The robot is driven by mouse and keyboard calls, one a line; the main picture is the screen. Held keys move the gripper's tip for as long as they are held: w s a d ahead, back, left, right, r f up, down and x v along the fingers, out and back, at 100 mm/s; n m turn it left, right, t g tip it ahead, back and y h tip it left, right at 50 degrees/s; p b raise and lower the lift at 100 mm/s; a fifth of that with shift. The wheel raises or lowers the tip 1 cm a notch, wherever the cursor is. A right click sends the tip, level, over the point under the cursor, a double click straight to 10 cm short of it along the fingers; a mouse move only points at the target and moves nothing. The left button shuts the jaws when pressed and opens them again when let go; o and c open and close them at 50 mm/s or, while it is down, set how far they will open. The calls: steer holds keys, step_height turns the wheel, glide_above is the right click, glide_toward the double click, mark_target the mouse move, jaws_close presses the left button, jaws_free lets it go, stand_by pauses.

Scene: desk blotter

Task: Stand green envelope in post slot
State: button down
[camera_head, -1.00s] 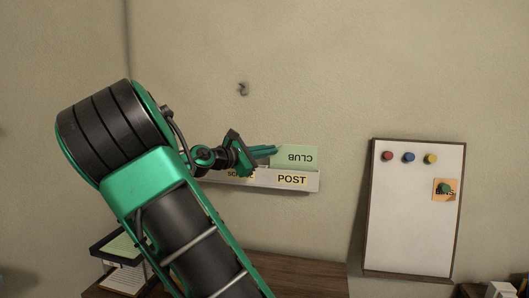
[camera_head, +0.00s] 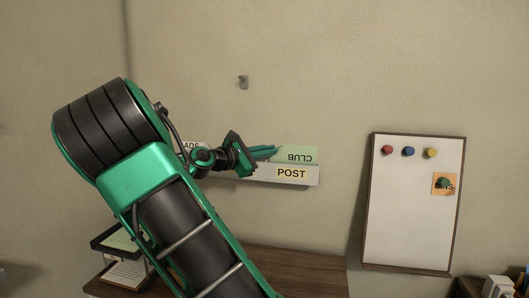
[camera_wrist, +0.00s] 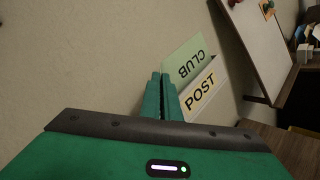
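The green envelope (camera_head: 297,155), marked CLUB upside down, stands upright in the POST compartment of the wall rack, its lower part hidden behind the front panel marked POST (camera_head: 291,174). In the wrist view the envelope (camera_wrist: 186,60) rises behind the POST panel (camera_wrist: 201,95). My gripper (camera_head: 272,152) is at the envelope's left edge, above the rack. In the wrist view its two green fingers (camera_wrist: 160,78) are close together, shut on that edge. The exact contact is hard to see.
My arm and gripper hide the rack's left part, where a label ending in ADS (camera_head: 191,146) shows. A hook (camera_head: 243,82) is on the wall above. A whiteboard (camera_head: 405,225) with magnets hangs at right. A paper tray (camera_head: 122,240) stands at lower left on the desk (camera_head: 300,268).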

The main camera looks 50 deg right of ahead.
steer(key=shift+f, duration=0.55)
steer(key=c, duration=1.9)
jaws_free()
steer(key=shift+c, duration=0.2)
steer(key=w+a, duration=0.1)
steer(key=a, duration=0.9)
steer(key=shift+w+a, duration=0.3)
steer(key=shift+r, duration=0.1)
